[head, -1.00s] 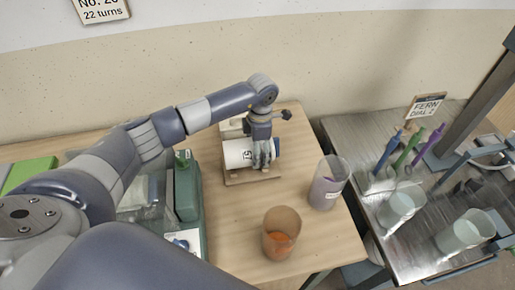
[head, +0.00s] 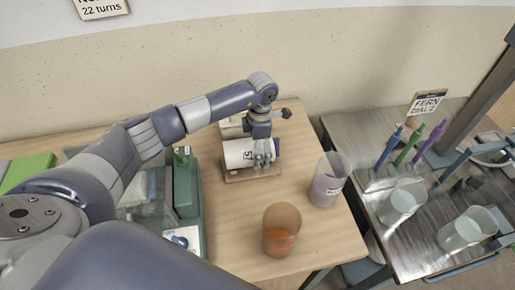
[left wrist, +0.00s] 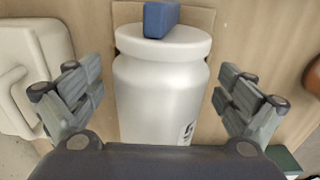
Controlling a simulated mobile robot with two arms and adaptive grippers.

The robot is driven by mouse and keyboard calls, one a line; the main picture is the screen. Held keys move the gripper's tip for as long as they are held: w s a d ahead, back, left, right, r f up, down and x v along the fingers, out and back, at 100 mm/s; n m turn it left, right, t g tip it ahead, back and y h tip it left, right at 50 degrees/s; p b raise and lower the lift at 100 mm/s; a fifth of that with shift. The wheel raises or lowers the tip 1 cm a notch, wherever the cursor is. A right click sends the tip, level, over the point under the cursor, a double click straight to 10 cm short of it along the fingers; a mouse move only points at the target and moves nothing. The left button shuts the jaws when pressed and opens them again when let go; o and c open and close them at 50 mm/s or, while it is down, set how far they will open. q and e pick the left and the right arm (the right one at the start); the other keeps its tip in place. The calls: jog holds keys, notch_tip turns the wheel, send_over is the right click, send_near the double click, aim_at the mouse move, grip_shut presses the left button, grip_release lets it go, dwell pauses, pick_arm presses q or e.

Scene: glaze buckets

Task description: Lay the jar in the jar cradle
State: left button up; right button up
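The white jar (head: 238,153) lies on its side in the jar cradle (head: 238,177), a low wooden base with a blue block (head: 277,147) at the jar's right end. In the left wrist view the jar (left wrist: 160,95) shows its lid toward the blue block (left wrist: 160,18) and part of a dark printed label. My left gripper (head: 264,160) is over the jar's right part. In the left wrist view its fingers (left wrist: 158,100) are spread on both sides of the jar, with gaps to it. Most of the cradle is hidden under the jar. My right gripper is not in view.
A pale canister (left wrist: 30,65) stands close beside the jar. A green machine (head: 187,195) is at the left. A metal bench (head: 365,150) with several tools and beakers is at right.

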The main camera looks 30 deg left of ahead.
pick_arm(q)
jog(key=shift+f, duration=0.1)
jog(key=shift+f, duration=0.1)
jog(key=r, duration=1.2)
jog(key=shift+w+d+r, duration=0.1)
jog(key=shift+w+d, duration=0.05)
jog(key=shift+d, duration=0.05)
